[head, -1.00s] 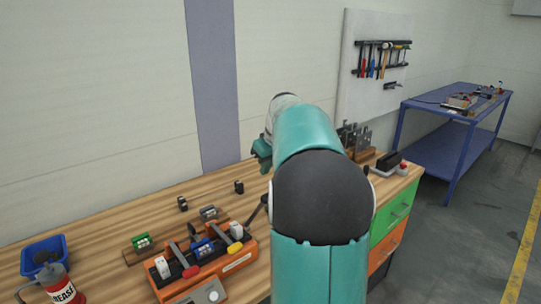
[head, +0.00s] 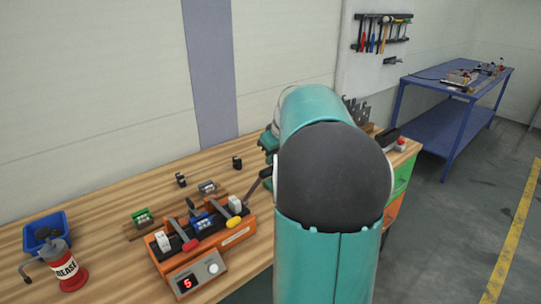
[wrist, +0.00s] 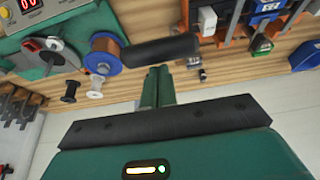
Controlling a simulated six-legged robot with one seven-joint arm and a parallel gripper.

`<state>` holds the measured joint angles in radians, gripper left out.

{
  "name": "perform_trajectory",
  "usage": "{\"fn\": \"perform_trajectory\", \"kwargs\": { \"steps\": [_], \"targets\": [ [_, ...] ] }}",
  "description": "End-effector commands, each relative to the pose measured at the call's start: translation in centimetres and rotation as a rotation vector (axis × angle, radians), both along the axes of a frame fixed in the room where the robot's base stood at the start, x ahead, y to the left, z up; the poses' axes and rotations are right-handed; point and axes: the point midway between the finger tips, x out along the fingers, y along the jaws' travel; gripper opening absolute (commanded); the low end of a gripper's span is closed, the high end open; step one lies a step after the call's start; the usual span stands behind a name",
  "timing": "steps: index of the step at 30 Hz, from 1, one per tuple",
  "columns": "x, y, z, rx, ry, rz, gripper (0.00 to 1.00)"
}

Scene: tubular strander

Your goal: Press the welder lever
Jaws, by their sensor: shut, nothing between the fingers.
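The orange welder (head: 205,239) sits on the wooden bench in the head view, with red and yellow small levers on top and a lit red digit on its front. A black-handled lever (head: 262,177) rises at its right end. In the wrist view the welder (wrist: 233,22) is at the top right, and a black handle (wrist: 150,50) crosses the upper middle. My gripper (wrist: 158,70) is shut and empty, its green fingertips just below that handle in the picture. I cannot tell whether they touch. In the head view my arm hides most of the gripper.
A green machine (wrist: 52,45) with a copper spool (wrist: 104,48) is on the left of the wrist view. A blue bin (head: 46,228) and a grease can (head: 67,266) stand at the bench's left. A blue table (head: 440,135) is at the far right.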

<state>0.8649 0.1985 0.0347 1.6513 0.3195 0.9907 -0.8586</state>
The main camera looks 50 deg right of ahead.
Motion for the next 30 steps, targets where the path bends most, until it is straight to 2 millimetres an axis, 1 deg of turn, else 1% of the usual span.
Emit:
{"fn": "perform_trajectory", "kwargs": {
  "steps": [6, 8, 11, 18, 24, 30],
  "targets": [
    [-2.6, 0.2, -1.4, -0.007, -0.096, -0.007, 0.0],
    [-3.2, 0.3, -1.9, -0.007, -0.092, -0.004, 0.0],
    [-4.8, 0.5, -3.1, -0.007, -0.091, -0.005, 0.0],
    [-8.4, 0.9, -6.7, -0.005, -0.089, -0.004, 0.0],
    [-10.5, 1.2, -9.9, -0.002, -0.088, -0.004, 0.0],
    [-11.6, 1.3, -12.1, -0.004, -0.088, -0.003, 0.0]
  ]
}}
